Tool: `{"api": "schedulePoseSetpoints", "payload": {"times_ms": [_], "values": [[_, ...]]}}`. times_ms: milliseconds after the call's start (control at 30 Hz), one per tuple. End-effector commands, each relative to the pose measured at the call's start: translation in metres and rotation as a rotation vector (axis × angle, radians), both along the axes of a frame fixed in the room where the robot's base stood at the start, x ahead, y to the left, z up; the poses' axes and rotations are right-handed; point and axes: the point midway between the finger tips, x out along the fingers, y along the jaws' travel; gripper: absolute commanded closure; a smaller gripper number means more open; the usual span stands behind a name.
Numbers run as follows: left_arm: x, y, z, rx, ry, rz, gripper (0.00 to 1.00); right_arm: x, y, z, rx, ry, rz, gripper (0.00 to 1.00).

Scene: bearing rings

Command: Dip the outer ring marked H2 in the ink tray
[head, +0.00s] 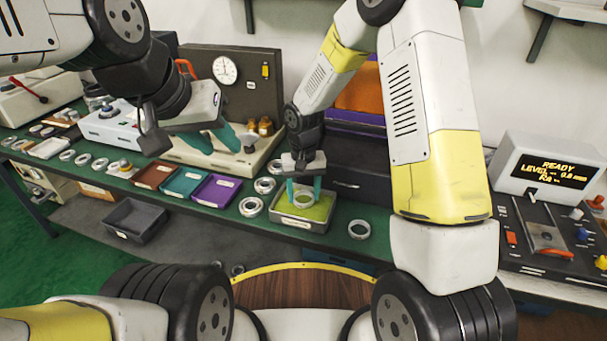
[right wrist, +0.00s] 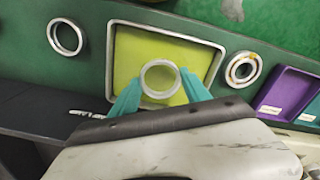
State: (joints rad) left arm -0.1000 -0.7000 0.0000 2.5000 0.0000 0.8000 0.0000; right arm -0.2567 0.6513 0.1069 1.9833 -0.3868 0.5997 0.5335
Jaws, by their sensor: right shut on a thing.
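The ink tray (head: 290,221) is a pale, square-rimmed tray with a yellow-green floor on the green bench; its rim (right wrist: 165,31) also shows in the right wrist view. My right gripper (head: 303,192) points down over it, shut on a pale metal ring (head: 302,205). In the right wrist view the ring (right wrist: 161,95) sits between the teal fingers (right wrist: 160,92), over the yellow-green floor. I cannot tell whether it touches the floor. No H2 mark is readable on it. My left gripper (head: 214,140) is open and empty, near the gauge stand.
A loose ring (head: 358,221) lies right of the tray, and a ring with an inner part (head: 251,214) lies left. Brown (head: 153,176), teal (head: 181,183) and purple (head: 215,191) bins stand further left. A control box (head: 545,170) with a display stands at far right.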

Motion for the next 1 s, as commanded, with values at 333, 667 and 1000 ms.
{"api": "schedulePoseSetpoints", "payload": {"times_ms": [333, 667, 1000], "values": [[0.000, 0.000, 0.000, 0.000, 0.000, 0.000, 0.64, 0.000, 0.000, -0.009, 0.000, 0.001, 0.001, 0.89], [0.000, 0.000, 0.000, 0.000, 0.000, 0.000, 0.64, 0.000, 0.000, -0.017, 0.000, 0.000, 0.001, 0.89], [0.000, 0.000, 0.000, 0.000, 0.000, 0.000, 0.64, 0.000, 0.000, -0.026, 0.000, 0.001, 0.000, 0.89]]}}
